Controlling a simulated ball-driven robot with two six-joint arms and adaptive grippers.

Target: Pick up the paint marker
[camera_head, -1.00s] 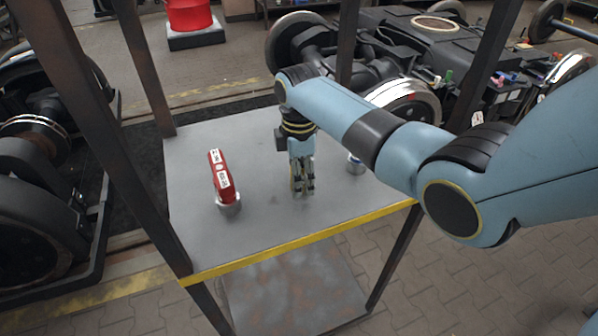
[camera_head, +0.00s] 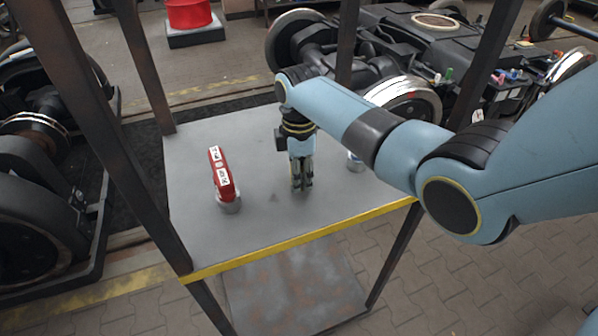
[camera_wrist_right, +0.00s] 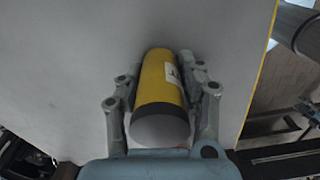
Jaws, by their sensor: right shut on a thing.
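The paint marker (camera_wrist_right: 158,83) is a yellow cylinder with a grey end and a small white label. In the right wrist view it lies between the two fingers of my right gripper (camera_wrist_right: 161,100), which are shut on it. In the head view my right gripper (camera_head: 301,180) points down at the middle of the grey table top (camera_head: 265,225). The marker is mostly hidden by the fingers there, and I cannot tell whether it touches the table. My left gripper is not in view.
A red device with white labels (camera_head: 219,172) stands in a grey round holder on the left of the table. A small white and blue object (camera_head: 355,162) is right of my gripper, partly behind my arm. Dark posts (camera_head: 108,110) rise at the table's corners.

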